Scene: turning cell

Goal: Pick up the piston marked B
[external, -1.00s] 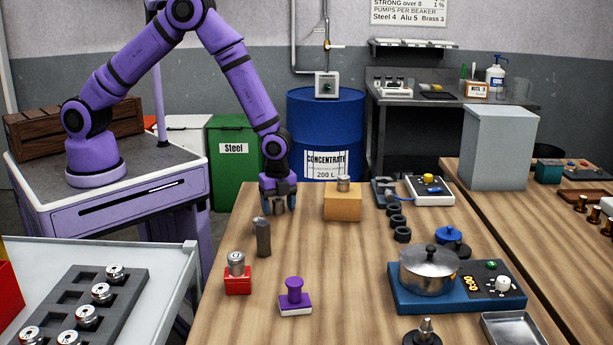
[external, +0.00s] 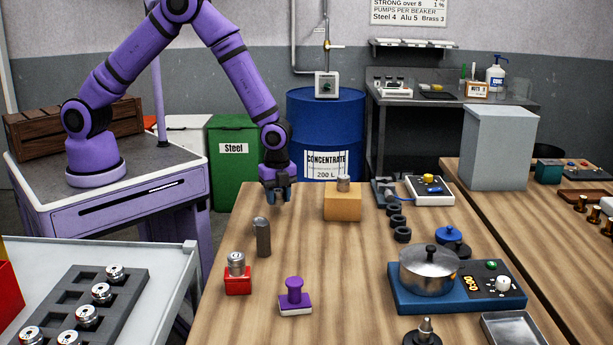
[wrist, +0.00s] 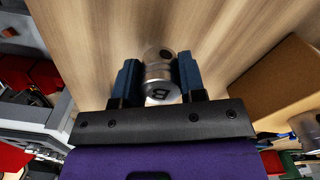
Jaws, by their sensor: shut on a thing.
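The piston marked B (wrist: 160,92) is a short silver metal cylinder with a black letter B on its end face. In the wrist view it sits between the two blue fingers of my gripper (wrist: 158,80), which is shut on it. In the external view my gripper (external: 278,194) points down above the far left part of the wooden table (external: 340,245). The piston is hard to make out there, mostly hidden by the fingers.
A grey tray (external: 125,300) holds several pistons.

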